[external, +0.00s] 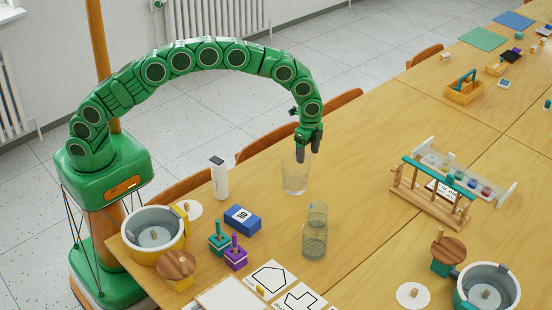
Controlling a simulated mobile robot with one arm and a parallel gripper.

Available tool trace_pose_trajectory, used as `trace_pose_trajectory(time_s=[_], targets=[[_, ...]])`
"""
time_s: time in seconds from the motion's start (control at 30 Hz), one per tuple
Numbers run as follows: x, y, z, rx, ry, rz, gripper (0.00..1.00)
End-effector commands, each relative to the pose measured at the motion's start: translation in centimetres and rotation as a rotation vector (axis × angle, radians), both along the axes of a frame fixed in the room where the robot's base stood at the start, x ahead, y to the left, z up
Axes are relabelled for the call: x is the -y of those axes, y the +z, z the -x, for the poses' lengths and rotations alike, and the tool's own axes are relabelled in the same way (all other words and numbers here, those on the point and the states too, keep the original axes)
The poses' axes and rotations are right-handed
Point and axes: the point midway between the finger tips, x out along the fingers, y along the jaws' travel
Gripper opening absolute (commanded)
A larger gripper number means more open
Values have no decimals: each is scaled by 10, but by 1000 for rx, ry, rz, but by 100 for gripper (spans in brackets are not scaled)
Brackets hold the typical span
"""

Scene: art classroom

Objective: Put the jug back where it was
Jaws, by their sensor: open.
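A clear glass vessel (295,180) with a wide mouth stands upright on the wooden table (350,130). A second, greyish glass vessel (315,243) with a narrower upper part stands nearer the camera. I cannot tell for sure which of the two is the jug. My gripper (308,152) points down at the rim of the wide-mouthed vessel, on its right side. Its dark fingers are open and overlap the rim in the picture. I cannot tell whether they touch the glass.
A white cylinder (219,178), a blue box (242,219) and peg blocks (235,256) stand to the left. Pots (150,250) are at the near left and near right (487,292). A wooden rack (430,205) stands right. The table between vessels and rack is clear.

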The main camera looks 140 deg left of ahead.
Motion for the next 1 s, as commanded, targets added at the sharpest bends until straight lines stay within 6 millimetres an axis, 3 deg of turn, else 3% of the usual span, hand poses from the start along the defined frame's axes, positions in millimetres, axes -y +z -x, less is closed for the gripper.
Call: trace_pose_trajectory(time_s=[0.6, 1.0], targets=[[-2, 100, 0, 0, 1, 0, 71], [-2, 109, 0, 0, 0, 0, 71]])
